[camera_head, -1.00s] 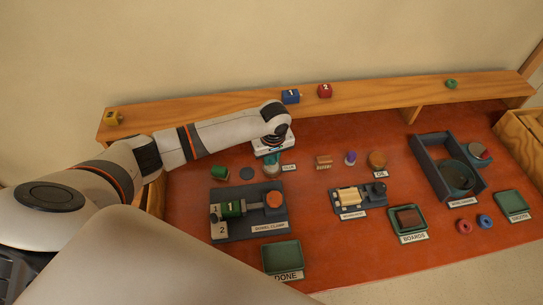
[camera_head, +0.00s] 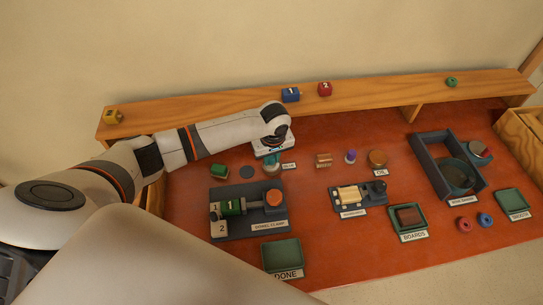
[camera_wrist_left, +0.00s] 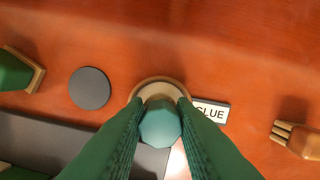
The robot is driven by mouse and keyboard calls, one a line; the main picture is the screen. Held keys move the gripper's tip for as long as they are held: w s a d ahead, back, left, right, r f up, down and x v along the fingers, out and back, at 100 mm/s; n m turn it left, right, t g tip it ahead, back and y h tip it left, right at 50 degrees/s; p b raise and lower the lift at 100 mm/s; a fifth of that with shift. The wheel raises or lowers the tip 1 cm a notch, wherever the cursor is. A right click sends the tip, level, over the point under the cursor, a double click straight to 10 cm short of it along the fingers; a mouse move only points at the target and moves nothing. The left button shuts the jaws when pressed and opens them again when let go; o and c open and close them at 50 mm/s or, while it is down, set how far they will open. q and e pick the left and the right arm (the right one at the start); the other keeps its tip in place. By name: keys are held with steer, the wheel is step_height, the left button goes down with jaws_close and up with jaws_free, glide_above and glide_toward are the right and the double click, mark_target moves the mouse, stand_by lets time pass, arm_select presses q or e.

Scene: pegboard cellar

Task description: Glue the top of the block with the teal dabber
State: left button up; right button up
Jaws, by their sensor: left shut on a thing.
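My left gripper (camera_head: 271,157) is at the back of the red bench, over the glue spot. In the left wrist view its green fingers (camera_wrist_left: 160,115) are shut on the teal dabber (camera_wrist_left: 160,127), seen from above. A round glue pot (camera_wrist_left: 158,88) with a pale inside and brown rim sits under the dabber; I cannot tell how deep the tip is. A pale wooden block (camera_head: 348,195) sits on a dark rest (camera_head: 373,200) at the bench's middle. My right gripper is not in view.
The dowel clamp (camera_head: 250,227) holds a green piece (camera_head: 232,207). A green DONE tray (camera_head: 281,253) is in front. A grey disc (camera_wrist_left: 90,88) and a GLUE label (camera_wrist_left: 210,112) flank the pot. A brush (camera_head: 323,160) lies right. A wooden shelf (camera_head: 370,97) runs behind.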

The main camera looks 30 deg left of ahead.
arm_select(q)
steer(key=shift+s+f+p, duration=0.15)
steer(key=shift+p, duration=0.35)
stand_by(1.8)
step_height(320, 180, up, 5)
steer(key=p, duration=0.6)
steer(key=shift+r, duration=0.2)
steer(key=shift+r+p, duration=1)
steer(key=shift+p, duration=0.1)
steer(key=shift+f, duration=0.1)
